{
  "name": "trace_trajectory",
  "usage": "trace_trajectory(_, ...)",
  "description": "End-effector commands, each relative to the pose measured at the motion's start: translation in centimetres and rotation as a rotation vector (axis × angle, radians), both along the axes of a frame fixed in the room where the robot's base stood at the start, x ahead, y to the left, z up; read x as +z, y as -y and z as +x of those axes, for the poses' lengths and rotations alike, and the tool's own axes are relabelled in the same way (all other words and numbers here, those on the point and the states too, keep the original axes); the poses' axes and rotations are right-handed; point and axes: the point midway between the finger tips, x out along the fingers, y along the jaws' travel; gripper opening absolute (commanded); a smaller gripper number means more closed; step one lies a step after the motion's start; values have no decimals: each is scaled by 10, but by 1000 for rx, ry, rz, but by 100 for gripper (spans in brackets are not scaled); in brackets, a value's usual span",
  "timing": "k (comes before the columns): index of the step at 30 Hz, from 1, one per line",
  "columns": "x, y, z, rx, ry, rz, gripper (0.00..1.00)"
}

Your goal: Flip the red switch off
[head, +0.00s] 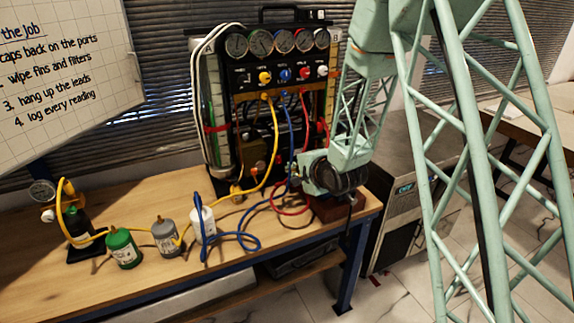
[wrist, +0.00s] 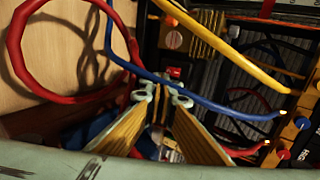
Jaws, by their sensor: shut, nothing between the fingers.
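A small red part that looks like the red switch (wrist: 174,72) shows in the wrist view, just beyond my fingertips. It is too small to tell which way it is set, or whether my fingers touch it. In the head view I cannot make it out; my gripper and the hoses cover that area. My gripper (wrist: 161,97) is shut and empty, its fingertips close together. In the head view my gripper (head: 297,174) is low at the front of the gauge rig (head: 283,75), near the bench's right end.
Blue (wrist: 202,100), red (wrist: 13,48) and yellow (wrist: 225,45) hoses run close around my fingers. Green (head: 123,249), grey (head: 165,238) and white (head: 203,222) bottles stand on the wooden bench (head: 150,285). A whiteboard (head: 65,65) hangs at left.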

Motion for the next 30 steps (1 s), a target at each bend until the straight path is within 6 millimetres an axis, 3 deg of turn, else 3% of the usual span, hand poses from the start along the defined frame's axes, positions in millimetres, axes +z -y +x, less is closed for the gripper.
trace_trajectory(6,7,13,-25,-1,-1,0,0)
trace_trajectory(12,9,19,-37,-1,0,1,0)
trace_trajectory(30,12,22,-40,0,2,-6,0)
